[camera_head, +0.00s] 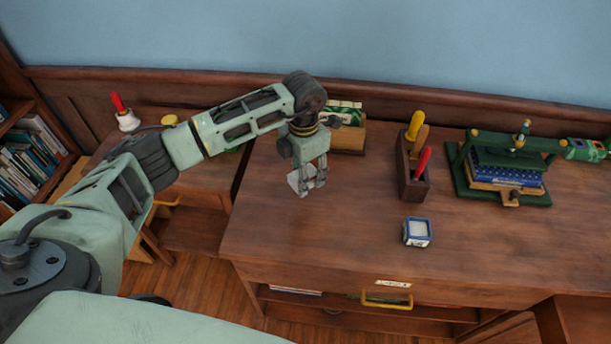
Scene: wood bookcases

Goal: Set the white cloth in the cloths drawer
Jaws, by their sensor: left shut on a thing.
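My left gripper (313,188) reaches in from the left and points down over the left part of the wooden desk. It is shut on the white cloth (295,181), a small pale piece partly hidden behind the fingers. I cannot tell whether the cloth touches the desk top. A drawer front (330,277) with a yellow handle (387,301) and a small pale label (394,283) is at the desk's front edge, to the lower right of the gripper. It looks closed, and the label is too small to read. My right gripper is not in view.
On the desk (310,230) are a small blue-and-white box (417,232), a wooden holder (412,178) with coloured-handled tools, a green press (500,165) over books, and a green-topped block (348,135) behind the gripper. The desk's front left is clear. A bookcase (30,150) stands far left.

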